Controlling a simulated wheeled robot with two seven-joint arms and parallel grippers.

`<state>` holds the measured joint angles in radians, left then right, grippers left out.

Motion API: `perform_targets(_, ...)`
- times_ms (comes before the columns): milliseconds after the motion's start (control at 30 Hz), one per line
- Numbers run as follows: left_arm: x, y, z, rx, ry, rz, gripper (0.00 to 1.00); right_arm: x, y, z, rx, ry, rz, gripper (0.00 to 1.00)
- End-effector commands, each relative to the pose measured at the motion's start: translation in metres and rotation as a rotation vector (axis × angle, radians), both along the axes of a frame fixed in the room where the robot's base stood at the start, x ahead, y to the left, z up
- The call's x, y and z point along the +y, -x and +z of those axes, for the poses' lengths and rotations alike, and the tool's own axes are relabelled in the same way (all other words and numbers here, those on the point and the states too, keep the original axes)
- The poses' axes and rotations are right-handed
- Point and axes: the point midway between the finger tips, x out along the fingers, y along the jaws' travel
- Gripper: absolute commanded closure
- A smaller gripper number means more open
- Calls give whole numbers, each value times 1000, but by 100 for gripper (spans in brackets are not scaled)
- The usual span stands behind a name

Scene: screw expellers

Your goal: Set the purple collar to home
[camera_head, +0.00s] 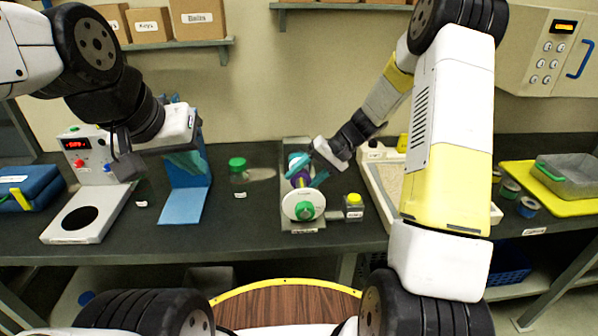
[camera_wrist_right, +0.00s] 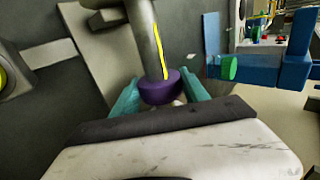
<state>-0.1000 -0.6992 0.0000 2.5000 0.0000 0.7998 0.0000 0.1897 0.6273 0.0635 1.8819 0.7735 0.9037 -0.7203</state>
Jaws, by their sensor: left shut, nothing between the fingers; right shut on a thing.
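The screw expeller (camera_head: 302,208) stands on the counter, with a white disc and green knob at its front. The purple collar (camera_head: 299,181) is on its barrel, partly hidden by the gripper in the head view. In the right wrist view the purple collar (camera_wrist_right: 160,90) rings the end of a grey barrel (camera_wrist_right: 146,38) with a yellow line along it. My right gripper (camera_head: 309,170) has its teal fingers on either side of the collar and is shut on it. My left gripper (camera_head: 188,162) is shut and empty, in front of a blue stand.
The blue stand (camera_head: 183,205) and a white device with a red display (camera_head: 74,144) are at left. A green-lidded jar (camera_head: 238,170) stands left of the expeller, a yellow-lidded jar (camera_head: 354,205) right of it. A pale tray (camera_head: 383,175) lies behind my right arm.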

Motion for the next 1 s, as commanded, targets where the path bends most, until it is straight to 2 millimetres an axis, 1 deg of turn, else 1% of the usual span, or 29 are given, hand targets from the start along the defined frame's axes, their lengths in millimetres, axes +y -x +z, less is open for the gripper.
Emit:
perform_targets(233,0,0,0,-1,0,0,100,-1,0,0,0,1,-3,100)
perform_targets(267,0,0,0,-1,0,0,100,-1,0,0,0,1,-3,42)
perform_targets(333,0,0,0,-1,0,0,100,-1,0,0,1,1,-2,28)
perform_targets(367,0,0,0,-1,0,0,100,-1,0,0,0,1,-1,25)
perform_targets(633,0,0,0,-1,0,0,100,-1,0,0,0,1,-1,25)
perform_targets(733,0,0,0,-1,0,0,100,-4,0,4,-1,1,-2,25)
perform_targets(867,0,0,0,0,0,0,100,-17,-1,17,-4,2,-2,25)
perform_targets(1000,0,0,0,0,0,0,100,-35,-1,34,-4,2,-4,25)
